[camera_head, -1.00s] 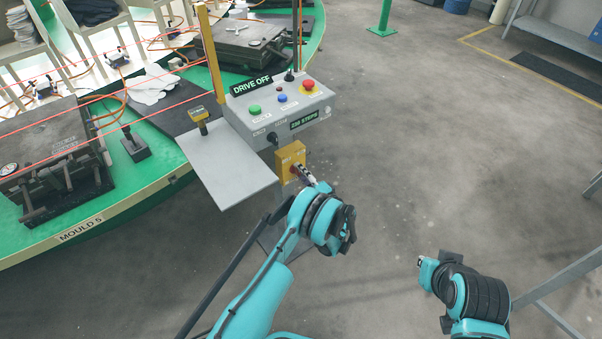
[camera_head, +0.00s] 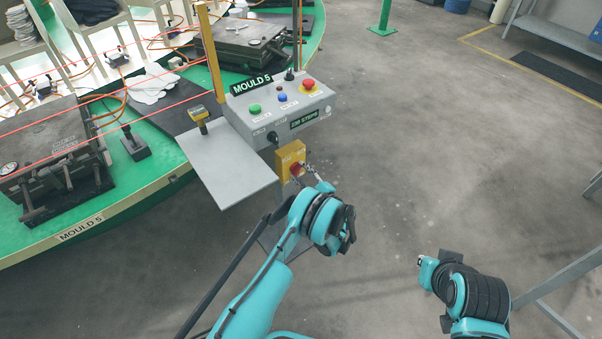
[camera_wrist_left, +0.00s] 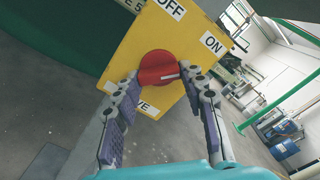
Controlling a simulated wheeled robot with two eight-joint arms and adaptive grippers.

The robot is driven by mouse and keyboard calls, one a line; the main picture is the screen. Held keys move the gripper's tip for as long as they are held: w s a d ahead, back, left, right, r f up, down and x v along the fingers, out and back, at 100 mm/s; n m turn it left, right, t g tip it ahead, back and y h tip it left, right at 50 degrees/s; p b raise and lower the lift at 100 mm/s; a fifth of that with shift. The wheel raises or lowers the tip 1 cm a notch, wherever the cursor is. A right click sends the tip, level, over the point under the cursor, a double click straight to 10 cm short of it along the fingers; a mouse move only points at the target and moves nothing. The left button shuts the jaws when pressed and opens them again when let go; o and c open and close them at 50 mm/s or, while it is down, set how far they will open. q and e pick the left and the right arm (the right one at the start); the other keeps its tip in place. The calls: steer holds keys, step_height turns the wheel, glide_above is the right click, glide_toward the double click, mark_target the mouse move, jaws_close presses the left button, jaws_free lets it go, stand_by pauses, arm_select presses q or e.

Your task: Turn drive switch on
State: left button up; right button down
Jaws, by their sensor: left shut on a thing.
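The drive switch is a red rotary knob (camera_wrist_left: 158,68) on a yellow plate (camera_wrist_left: 133,62) with OFF and ON labels in the left wrist view. In the head view the knob (camera_head: 297,168) shows on the yellow box (camera_head: 287,154) below the grey control panel. My left gripper (camera_wrist_left: 160,74) is shut on the knob, one finger on each side of it. It also shows at the box in the head view (camera_head: 307,172). A white mark on the knob shows between the fingers. My right gripper (camera_head: 421,262) is away at lower right, its jaws too unclear to read.
The green carousel (camera_head: 135,177) carries moulds behind.

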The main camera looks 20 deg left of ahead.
arm_select(q)
steer(key=shift+m, duration=0.6)
steer(key=o, duration=1.2)
steer(key=shift+c, duration=0.2)
steer(key=v, duration=1.2)
